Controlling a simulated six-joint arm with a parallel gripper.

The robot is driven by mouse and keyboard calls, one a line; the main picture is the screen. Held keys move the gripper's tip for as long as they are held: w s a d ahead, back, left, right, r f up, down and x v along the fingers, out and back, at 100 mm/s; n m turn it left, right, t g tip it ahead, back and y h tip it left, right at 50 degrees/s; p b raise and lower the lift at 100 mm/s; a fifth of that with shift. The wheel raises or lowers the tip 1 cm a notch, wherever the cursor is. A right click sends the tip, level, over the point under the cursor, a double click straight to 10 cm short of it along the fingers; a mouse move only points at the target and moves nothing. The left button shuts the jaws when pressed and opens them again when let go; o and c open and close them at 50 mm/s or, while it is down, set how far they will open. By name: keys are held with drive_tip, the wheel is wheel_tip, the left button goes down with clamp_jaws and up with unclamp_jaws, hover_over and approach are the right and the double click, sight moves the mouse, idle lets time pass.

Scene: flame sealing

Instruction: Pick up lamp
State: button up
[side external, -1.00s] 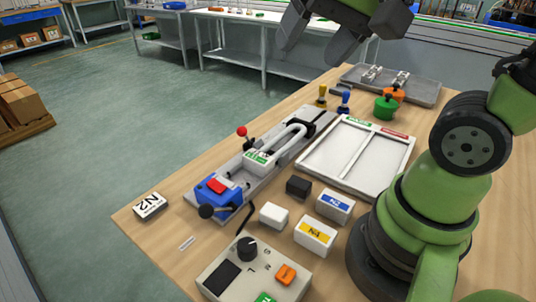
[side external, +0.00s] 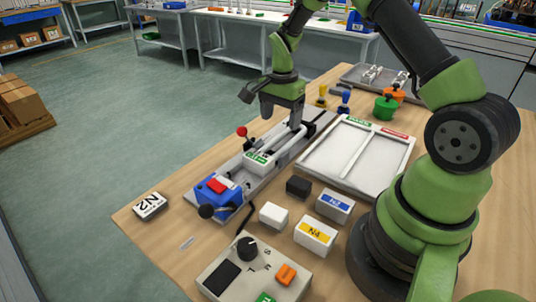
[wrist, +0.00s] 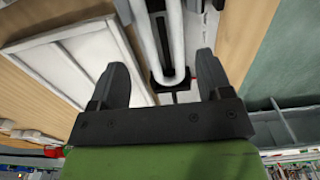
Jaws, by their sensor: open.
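The lamp, which I take to be the white U-shaped tube with a green-labelled white base (side external: 258,163), lies along the grey fixture (side external: 232,178) in the side view. In the wrist view its tube (wrist: 171,35) runs down to a rounded bend between my fingers. My gripper (side external: 282,117) is open, pointing down over the far, bent end of the tube. In the wrist view one finger of my gripper (wrist: 161,65) is on each side of the tube, with gaps between. Whether the fingertips are down at the tube's height I cannot tell.
A blue clamp (side external: 217,190) and a red-knobbed lever (side external: 242,131) are on the fixture. A two-part white tray (side external: 386,166) lies to the right. Several small blocks and a control box (side external: 255,268) stand in front.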

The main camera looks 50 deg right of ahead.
wheel_tip(320, 180, down, 8)
drive_tip(key=shift+d+f, duration=0.1)
drive_tip(key=shift+d, duration=0.05)
idle(0.3)
drive_tip(key=shift+c, duration=0.5)
drive_tip(key=c, duration=0.6)
